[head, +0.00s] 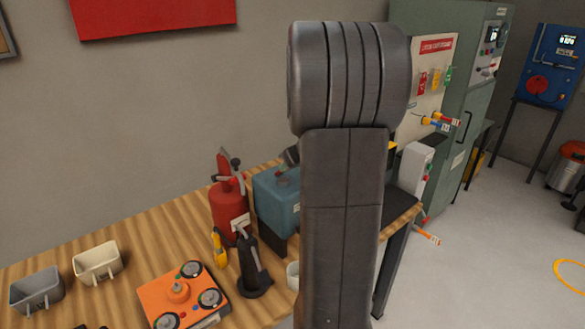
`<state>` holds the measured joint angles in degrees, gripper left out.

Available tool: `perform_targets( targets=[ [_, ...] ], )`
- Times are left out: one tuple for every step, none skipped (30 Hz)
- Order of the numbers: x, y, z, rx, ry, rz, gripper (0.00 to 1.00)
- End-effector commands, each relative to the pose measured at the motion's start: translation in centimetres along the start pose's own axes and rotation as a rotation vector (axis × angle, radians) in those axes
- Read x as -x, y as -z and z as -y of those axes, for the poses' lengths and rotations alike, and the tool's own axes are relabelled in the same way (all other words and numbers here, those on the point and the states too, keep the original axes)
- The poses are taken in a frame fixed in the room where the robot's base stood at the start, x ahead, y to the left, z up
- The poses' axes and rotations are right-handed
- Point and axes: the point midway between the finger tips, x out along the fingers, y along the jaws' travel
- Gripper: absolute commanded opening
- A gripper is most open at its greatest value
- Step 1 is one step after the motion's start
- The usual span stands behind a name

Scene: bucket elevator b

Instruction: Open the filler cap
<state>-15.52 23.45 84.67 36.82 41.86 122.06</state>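A teal box-like unit (277,205) stands near the back edge of the wooden bench. A small dark round piece (282,181) sits on its top and may be the filler cap. It is too small to tell for sure, or whether it is open. My own arm link fills the middle of the head view and covers the right side of the teal unit. A dark part shows beside the link just above the unit, but I cannot tell what it is. My gripper's fingers are hidden.
A red fire extinguisher (229,207), a black handheld tool (251,268) and an orange control box (182,296) crowd the bench (120,290). Grey (37,290) and cream (97,262) bins stand at left. A green cabinet (470,110) is at right. Floor at right is mostly clear.

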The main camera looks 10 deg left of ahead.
Motion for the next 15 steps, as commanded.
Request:
perform_targets(
  targets=[
    [-0.1,-0.5,-0.1,0.005,-0.001,-0.029,0.00],
    [-0.1,-0.7,-0.1,0.005,-0.001,-0.049,0.00],
    [-0.1,-0.9,-0.1,0.005,-0.001,-0.076,0.00],
    [-0.1,-1.0,-0.1,0.004,-0.001,-0.097,0.00],
    [-0.1,-1.2,0.0,0.004,0.000,-0.117,0.00],
    [-0.2,-1.4,-0.1,0.004,-0.001,-0.147,0.00],
    [-0.3,-1.6,0.0,0.004,0.000,-0.168,0.00],
    [-0.3,-1.8,0.0,0.003,0.000,-0.191,0.00],
    [-0.4,-2.1,0.0,0.004,0.000,-0.223,0.00],
    [-0.4,-2.2,-0.1,0.003,-0.001,-0.250,0.00],
    [-0.5,-2.5,0.0,0.003,-0.001,-0.276,0.00],
    [-0.6,-2.8,0.0,0.003,0.000,-0.313,0.00],
    [-0.7,-3.0,-0.1,0.003,-0.001,-0.342,0.00],
    [-0.8,-3.2,0.0,0.002,0.000,-0.370,0.00],
    [-0.9,-3.5,0.0,0.002,0.001,-0.405,0.00]
  ],
)
